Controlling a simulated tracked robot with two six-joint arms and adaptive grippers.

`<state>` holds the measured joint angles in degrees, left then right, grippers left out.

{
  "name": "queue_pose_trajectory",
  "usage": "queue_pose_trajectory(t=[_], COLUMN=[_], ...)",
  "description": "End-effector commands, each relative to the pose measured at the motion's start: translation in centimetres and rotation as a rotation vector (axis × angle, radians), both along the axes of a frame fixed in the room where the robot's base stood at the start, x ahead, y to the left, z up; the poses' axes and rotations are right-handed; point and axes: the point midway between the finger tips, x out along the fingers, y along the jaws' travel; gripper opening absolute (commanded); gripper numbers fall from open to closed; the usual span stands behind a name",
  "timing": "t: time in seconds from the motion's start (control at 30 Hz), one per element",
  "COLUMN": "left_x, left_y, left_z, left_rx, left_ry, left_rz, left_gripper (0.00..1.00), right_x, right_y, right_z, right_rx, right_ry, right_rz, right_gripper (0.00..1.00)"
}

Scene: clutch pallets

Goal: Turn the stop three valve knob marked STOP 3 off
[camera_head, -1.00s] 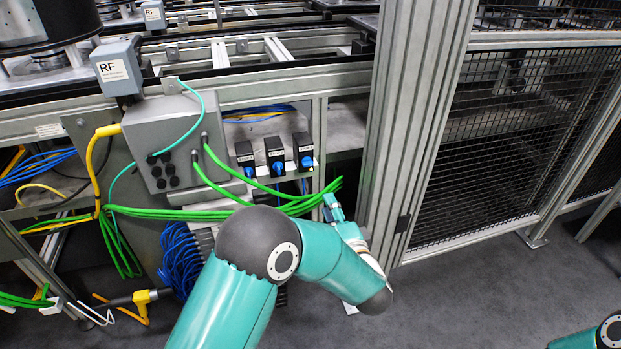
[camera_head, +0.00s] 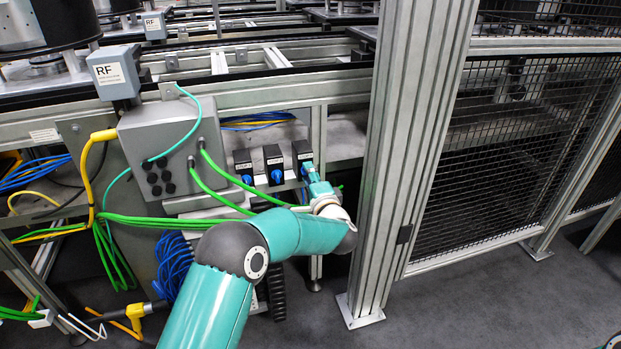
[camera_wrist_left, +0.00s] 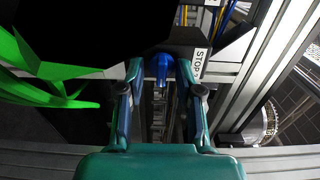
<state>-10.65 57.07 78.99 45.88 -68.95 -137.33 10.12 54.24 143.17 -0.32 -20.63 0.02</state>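Three black valve boxes with blue knobs sit in a row under the frame rail in the head view. The rightmost box (camera_head: 302,151) is the one at my left gripper (camera_head: 309,172), which hides its knob there. In the left wrist view the blue knob (camera_wrist_left: 160,68) lies between the fingertips of my left gripper (camera_wrist_left: 159,72), with a gap visible on each side. The fingers are open. A white label (camera_wrist_left: 199,62) beside the knob reads STOP; its number is not clear.
The middle knob (camera_head: 277,176) and left knob (camera_head: 247,179) are close to the left of my gripper. Green cables (camera_head: 160,221) run past below them. A grey post (camera_head: 405,150) stands just right of my left wrist. A grey box (camera_head: 165,150) is further left.

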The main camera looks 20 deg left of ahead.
Motion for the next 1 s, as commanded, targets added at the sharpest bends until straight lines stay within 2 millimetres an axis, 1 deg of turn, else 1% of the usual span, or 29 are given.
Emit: queue_pose_trajectory(t=[0.1,0.33,0.37,0.5,0.57,0.6,0.7,1.0], left_x=[0.31,0.33,0.32,0.31,0.30,0.34,0.32,0.32], left_y=[0.27,0.30,0.29,0.29,0.30,-0.53,-0.03,0.11], left_z=[-0.03,-0.01,-0.01,-0.03,-0.05,-0.09,-0.12,-0.14], left_rx=[0.000,0.000,0.000,0.000,-0.001,-0.001,-0.002,-0.057], left_ry=[0.000,0.000,0.000,0.000,0.001,0.001,0.001,-0.033], left_rz=[0.001,0.000,0.000,0.001,0.001,-0.003,-0.002,-0.003], left_gripper=[0.35,0.35,0.32,0.09,0.00,0.00,0.00,0.00], right_x=[0.00,0.00,0.00,0.00,0.00,0.03,0.00,-0.01], right_y=[0.00,0.00,0.00,0.00,0.00,-0.09,0.01,0.00], right_z=[-0.09,-0.07,-0.07,-0.07,-0.07,-0.08,-0.05,0.42], right_rx=[0.000,0.000,0.000,0.000,0.000,0.000,0.000,0.000], right_ry=[0.000,0.000,0.000,0.000,0.000,0.000,0.000,0.000], right_rz=[0.000,0.000,0.000,0.000,0.000,-0.003,0.000,0.000], right_gripper=[0.56,0.56,0.56,0.56,0.56,0.56,0.56,0.56])
